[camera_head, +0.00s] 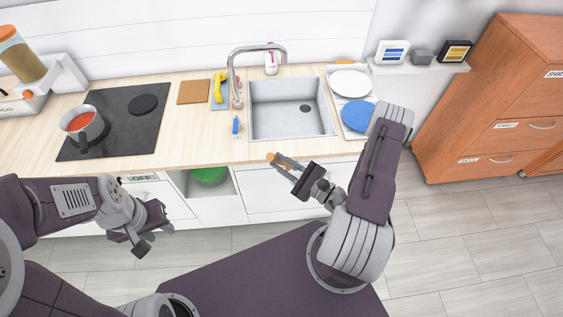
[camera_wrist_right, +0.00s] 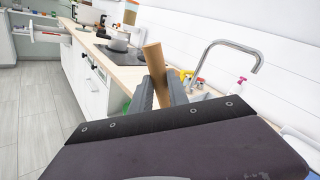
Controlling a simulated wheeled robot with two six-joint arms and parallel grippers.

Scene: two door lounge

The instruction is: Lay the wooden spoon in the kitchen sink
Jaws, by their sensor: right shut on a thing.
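The kitchen sink (camera_head: 285,120) is a grey rectangular basin set in the light wood counter, empty apart from its drain. My right gripper (camera_head: 278,164) is in front of the counter edge, below the sink in the head view. It is shut on the wooden spoon (camera_head: 270,157). In the right wrist view a plain round wooden length of the spoon (camera_wrist_right: 155,64) rises tilted from between the grey fingers (camera_wrist_right: 160,92); the rest of it is hidden. My left gripper (camera_head: 154,239) is open and empty, low in front of the cabinets at the left.
A tall curved faucet (camera_head: 232,72) stands at the sink's left rear. A drying rack with a white plate (camera_head: 350,83) and a blue plate (camera_head: 359,115) is right of the sink. A pot (camera_head: 83,125) sits on the black hob (camera_head: 118,137). An open compartment holds a green bowl (camera_head: 209,175).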

